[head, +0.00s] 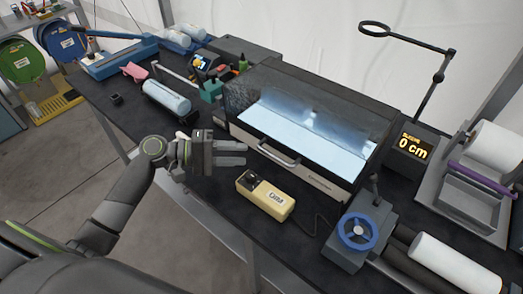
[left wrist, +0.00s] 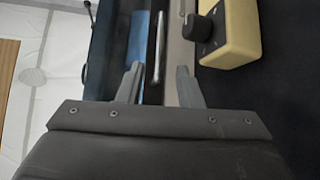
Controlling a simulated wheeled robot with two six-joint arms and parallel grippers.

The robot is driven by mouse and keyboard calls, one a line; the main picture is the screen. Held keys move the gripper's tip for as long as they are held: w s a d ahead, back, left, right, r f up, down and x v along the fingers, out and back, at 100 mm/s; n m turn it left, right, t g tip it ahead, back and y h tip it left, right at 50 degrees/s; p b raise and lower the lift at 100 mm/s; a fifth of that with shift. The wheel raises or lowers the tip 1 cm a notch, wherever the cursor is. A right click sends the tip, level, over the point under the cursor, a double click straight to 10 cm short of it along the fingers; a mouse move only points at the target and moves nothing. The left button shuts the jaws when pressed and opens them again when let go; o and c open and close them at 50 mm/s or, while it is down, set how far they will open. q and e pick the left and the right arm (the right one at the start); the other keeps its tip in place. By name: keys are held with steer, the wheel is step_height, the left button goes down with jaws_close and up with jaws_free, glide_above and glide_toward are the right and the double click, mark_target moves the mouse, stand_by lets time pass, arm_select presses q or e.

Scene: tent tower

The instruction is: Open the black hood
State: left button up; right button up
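The black hood (head: 310,95) stands on the dark bench, with a lit, see-through front and a pale lower strip. Its front looks closed. A metal bar handle (head: 277,153) runs along the lower front; it also shows in the left wrist view (left wrist: 158,48). My left gripper (head: 243,153) is just left of the handle, in front of the hood. In the left wrist view its two fingers (left wrist: 160,75) are spread apart, with the handle ahead between them and nothing held. I cannot tell how far the handle is from the fingertips. My right gripper is not in view.
A yellow box with a black knob (head: 265,197) lies in front of the hood, close to the gripper. Bottles and tools crowd the bench's left part.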

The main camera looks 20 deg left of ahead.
mark_target(268, 154)
arm_select(q)
steer(key=shift+p+x, duration=0.75)
steer(key=shift+x, duration=2.6)
jaws_close()
